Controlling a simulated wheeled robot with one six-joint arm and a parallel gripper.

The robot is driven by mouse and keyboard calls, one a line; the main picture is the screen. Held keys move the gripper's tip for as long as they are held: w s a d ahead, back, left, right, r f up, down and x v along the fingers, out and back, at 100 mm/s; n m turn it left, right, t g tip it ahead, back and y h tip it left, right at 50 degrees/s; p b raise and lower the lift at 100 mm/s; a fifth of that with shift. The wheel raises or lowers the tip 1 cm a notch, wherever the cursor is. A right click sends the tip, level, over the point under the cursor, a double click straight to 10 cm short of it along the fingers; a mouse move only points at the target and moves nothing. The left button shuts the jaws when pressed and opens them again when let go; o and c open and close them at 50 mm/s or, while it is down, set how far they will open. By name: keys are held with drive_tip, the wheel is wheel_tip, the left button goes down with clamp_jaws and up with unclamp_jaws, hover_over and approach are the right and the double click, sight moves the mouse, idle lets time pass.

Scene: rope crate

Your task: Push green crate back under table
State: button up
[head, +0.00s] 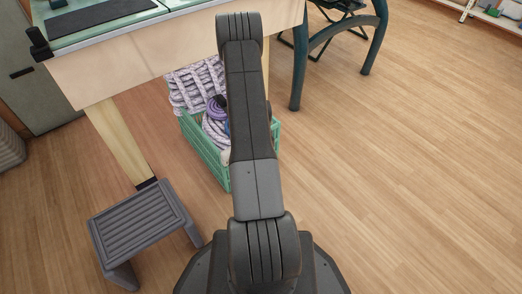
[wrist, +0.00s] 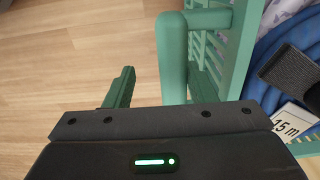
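The green crate (head: 205,160) stands on the floor at the table's front edge, partly hidden behind my arm in the head view. It holds pale and purple rope. In the wrist view the crate's slatted wall (wrist: 236,45) and a thick rounded green bar (wrist: 172,60) are close up, with blue rope and a "15 m" tag inside. My gripper (wrist: 160,88) is open, its left finger clear of the bar. The bar lies between the fingers; the right finger is partly hidden beside the crate. I cannot tell whether either finger touches it. The gripper is hidden in the head view.
The table (head: 150,70) has a pale wooden apron and a leg (head: 120,140) left of the crate. A grey step stool (head: 140,222) stands at front left. Dark green curved legs (head: 300,60) stand behind right. The wooden floor at right is clear.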

wheel_tip(320, 180, up, 16)
drive_tip(key=p, duration=0.8)
drive_tip(key=shift+p, duration=0.3)
idle(0.6)
drive_tip(key=shift+f, duration=0.1)
idle(0.4)
